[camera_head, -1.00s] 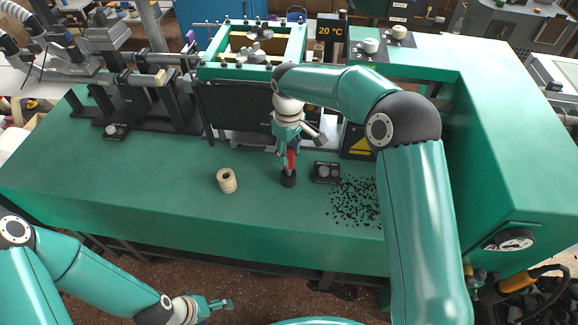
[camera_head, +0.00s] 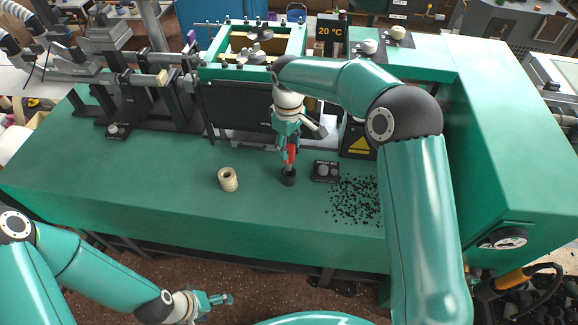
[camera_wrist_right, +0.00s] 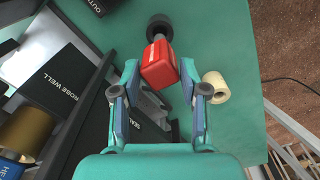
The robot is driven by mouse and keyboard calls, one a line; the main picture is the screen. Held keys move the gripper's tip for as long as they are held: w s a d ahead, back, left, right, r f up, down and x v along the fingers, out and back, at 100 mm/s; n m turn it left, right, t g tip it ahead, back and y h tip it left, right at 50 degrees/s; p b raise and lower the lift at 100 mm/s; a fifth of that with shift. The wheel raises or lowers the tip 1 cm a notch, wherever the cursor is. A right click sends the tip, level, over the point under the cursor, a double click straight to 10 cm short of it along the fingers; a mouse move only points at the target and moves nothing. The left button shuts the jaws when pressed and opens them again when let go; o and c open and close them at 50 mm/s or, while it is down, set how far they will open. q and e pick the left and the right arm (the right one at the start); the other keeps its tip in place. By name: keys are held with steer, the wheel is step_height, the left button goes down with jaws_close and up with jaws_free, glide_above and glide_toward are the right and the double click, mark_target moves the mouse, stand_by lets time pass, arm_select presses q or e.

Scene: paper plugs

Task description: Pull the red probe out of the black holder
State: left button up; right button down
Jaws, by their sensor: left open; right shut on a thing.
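The red probe (camera_head: 291,154) is upright between the fingers of my right gripper (camera_head: 289,144), which is shut on it. It also shows in the right wrist view (camera_wrist_right: 158,68) between the two fingertips. The black holder (camera_head: 288,178) stands on the green bench directly below the probe, and appears beyond it in the right wrist view (camera_wrist_right: 160,24). A narrow grey-dark section shows between the red body and the holder. Whether its tip is still inside the holder I cannot tell. My left gripper (camera_head: 222,299) is open and empty, low in front of the bench.
A cream roll (camera_head: 228,180) stands left of the holder. A small black box with a label (camera_head: 325,171) is close on its right, with scattered black pellets (camera_head: 355,200) beyond. A dark panel (camera_head: 238,107) stands behind. The front left bench top is clear.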

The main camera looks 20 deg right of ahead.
steer(key=shift+r+p, duration=1.25)
steer(key=shift+r, duration=0.25)
